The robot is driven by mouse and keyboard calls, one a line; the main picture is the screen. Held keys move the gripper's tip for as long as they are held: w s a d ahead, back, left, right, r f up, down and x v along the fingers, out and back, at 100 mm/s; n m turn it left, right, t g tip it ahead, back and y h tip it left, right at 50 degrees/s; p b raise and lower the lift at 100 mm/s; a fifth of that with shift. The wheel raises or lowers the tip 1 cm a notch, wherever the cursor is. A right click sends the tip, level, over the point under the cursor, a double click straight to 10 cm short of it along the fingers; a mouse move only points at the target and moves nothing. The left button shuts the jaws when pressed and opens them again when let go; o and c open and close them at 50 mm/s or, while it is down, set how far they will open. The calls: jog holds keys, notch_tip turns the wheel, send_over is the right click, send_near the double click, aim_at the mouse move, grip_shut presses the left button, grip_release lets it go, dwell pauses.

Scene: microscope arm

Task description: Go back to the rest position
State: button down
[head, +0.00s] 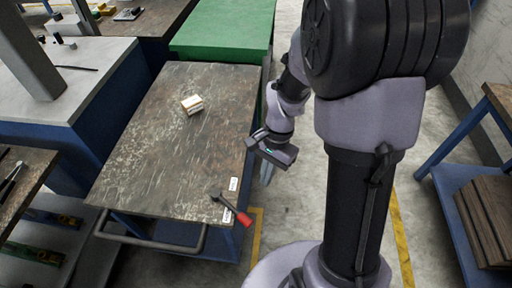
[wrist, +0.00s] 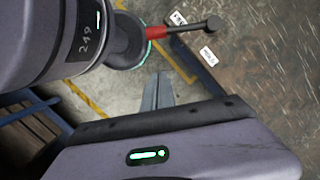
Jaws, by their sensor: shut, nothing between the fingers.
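My gripper (head: 266,174) hangs beside the right edge of the worn table (head: 150,110), over the floor, with its fingers pointing down. In the wrist view its fingers (wrist: 157,92) are together with nothing between them. My arm rises at the right of the head view and hides part of the floor behind it.
A hammer with a red handle (head: 236,212) lies at the table's near right corner, its handle reaching past the edge; it also shows in the wrist view (wrist: 185,29). A green table (head: 225,30) stands behind. A blue-framed shelf (head: 470,165) stands right.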

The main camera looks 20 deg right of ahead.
jog(key=s+a+r+n+t, duration=0.2)
jog(key=s+r, duration=0.1)
jog(key=r, duration=0.3)
jog(key=s+a+r+n+t, duration=0.2)
jog(key=s+a+r+n, duration=0.1)
jog(key=r, duration=0.3)
jog(key=s+a+r+n+t+b, duration=0.1)
jog(key=s+a+r+n+t, duration=0.1)
jog(key=r, duration=0.5)
jog(key=shift+s+a+t, duration=0.35)
jog(key=shift+s+t, duration=0.25)
jog(key=shift+s, duration=0.25)
